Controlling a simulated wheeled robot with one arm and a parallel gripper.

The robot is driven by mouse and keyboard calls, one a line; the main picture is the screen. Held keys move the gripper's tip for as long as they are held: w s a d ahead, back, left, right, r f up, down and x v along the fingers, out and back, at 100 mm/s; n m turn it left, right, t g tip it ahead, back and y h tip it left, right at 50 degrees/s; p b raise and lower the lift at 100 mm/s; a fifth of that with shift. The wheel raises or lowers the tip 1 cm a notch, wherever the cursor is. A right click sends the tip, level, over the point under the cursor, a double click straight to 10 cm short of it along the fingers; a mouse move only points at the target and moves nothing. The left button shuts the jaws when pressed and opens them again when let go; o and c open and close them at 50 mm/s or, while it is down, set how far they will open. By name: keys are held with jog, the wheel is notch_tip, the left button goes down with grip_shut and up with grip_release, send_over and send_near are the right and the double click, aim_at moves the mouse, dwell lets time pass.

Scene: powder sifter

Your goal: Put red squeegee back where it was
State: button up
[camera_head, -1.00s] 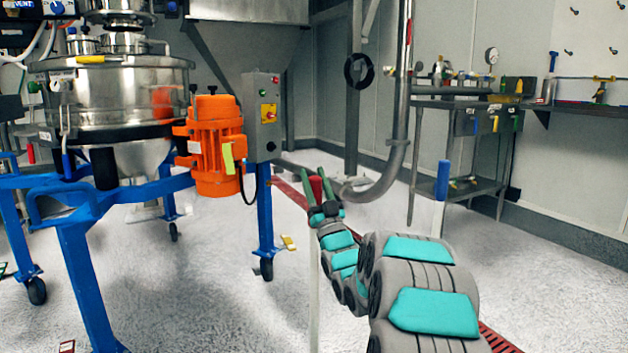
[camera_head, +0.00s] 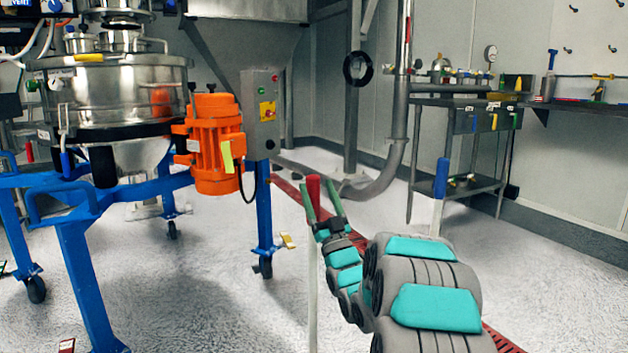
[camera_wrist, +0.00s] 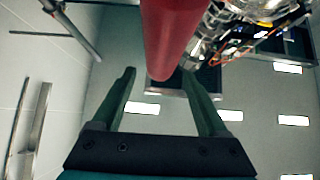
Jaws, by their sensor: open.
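The red squeegee shows as a red handle (camera_head: 313,189) on an upright whitish pole (camera_head: 313,290) in the head view. Its lower end is out of view. My gripper (camera_head: 320,190) has two green fingers, spread apart at the top of the handle. In the wrist view the red handle (camera_wrist: 170,35) comes in from the top. Its end appears between the fingertips of my open gripper (camera_wrist: 160,75), with gaps to both fingers. I cannot tell whether the handle is touched; the fingers are not closed on it.
A blue-handled pole (camera_head: 441,180) stands to the right behind my arm. The steel sifter with its blue frame (camera_head: 85,260) and orange motor (camera_head: 214,145) is at left. A steel table (camera_head: 455,150) and wall shelf (camera_head: 585,106) are at right. Floor between is mostly open.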

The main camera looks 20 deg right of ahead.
jog(key=b+v, duration=0.2)
jog(key=v, duration=0.5)
jog(key=shift+s+f, duration=0.15)
jog(key=shift+f, duration=0.05)
